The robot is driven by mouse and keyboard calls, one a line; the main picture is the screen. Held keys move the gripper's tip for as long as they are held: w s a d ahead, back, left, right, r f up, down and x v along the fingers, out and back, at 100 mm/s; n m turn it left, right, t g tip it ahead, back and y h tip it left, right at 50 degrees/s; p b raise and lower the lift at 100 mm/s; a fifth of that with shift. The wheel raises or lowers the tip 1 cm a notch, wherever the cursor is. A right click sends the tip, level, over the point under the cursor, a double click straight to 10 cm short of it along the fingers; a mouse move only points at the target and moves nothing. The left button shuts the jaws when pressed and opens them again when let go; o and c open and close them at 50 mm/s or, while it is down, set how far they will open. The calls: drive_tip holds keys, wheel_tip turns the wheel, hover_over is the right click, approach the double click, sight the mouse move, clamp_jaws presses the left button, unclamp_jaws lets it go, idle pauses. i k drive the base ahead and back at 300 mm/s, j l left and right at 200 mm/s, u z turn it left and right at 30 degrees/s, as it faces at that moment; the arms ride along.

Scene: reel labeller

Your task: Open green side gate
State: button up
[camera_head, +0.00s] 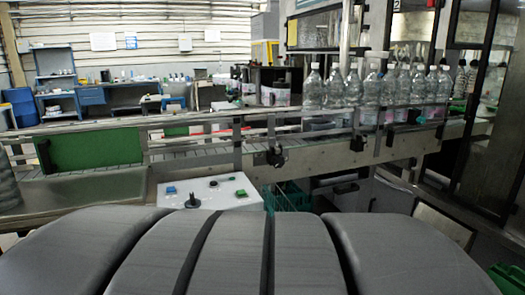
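A flat green panel (96,150), which looks like the green side gate, stands upright on the near side of the conveyor (210,147) at the left. It lies in line with the rails and appears closed. A small dark fitting (43,155) sits at its left end; I cannot tell whether it is a handle or a hinge. My gripper is not in view.
A white control box (210,192) with buttons and a black knob stands in front of the conveyor. Clear bottles (365,90) stand in a row on the conveyor at the right. A green crate (287,196) sits below. Large grey rounded shapes fill the foreground.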

sight(81, 150)
drive_tip(key=u, duration=1.35)
